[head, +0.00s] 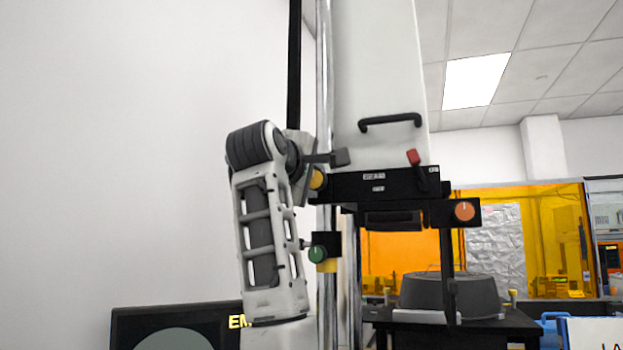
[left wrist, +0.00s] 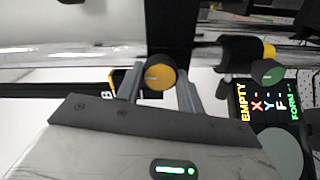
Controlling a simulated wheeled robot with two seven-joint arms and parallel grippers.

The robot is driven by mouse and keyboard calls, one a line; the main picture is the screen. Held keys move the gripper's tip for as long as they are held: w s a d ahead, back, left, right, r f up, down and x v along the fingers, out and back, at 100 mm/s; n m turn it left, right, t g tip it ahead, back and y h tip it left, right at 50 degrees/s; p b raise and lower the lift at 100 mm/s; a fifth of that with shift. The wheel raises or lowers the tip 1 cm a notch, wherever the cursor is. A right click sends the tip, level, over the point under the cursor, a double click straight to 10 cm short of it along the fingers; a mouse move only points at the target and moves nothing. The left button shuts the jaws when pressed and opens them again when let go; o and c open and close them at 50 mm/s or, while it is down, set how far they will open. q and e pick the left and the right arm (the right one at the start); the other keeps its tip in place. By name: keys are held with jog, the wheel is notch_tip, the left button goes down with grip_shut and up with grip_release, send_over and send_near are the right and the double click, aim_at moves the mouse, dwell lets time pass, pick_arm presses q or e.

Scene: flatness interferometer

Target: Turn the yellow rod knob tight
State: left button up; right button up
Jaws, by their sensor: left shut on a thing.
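The yellow rod knob (head: 319,178) sits on the chrome rod, at the left end of the black crossbar (head: 375,184) of the instrument. In the left wrist view the yellow knob (left wrist: 160,73) shows a pale index line lying about sideways in the picture. My left gripper (left wrist: 160,88) has one finger on each side of the knob and is shut on it. In the head view my left arm comes from below and partly hides the knob and fingers. My right gripper is in neither view.
A green knob (head: 317,255) is lower on the rod, and an orange knob (head: 464,211) is at the crossbar's right. A red-tipped lever (head: 413,157) stands above the bar. A dark screen (head: 180,322) is at lower left. Open space lies left of my arm.

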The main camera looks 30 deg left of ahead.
pick_arm(q)
jog(key=o, duration=1)
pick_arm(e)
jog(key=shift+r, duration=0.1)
pick_arm(q)
jog(key=shift+b+v, duration=2.65)
jog(key=shift+v, duration=5.35)
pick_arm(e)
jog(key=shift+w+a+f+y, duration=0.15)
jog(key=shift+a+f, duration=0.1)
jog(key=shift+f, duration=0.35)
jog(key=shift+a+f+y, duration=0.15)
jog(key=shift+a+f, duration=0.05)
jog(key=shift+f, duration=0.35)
pick_arm(q)
jog(key=shift+d, duration=0.1)
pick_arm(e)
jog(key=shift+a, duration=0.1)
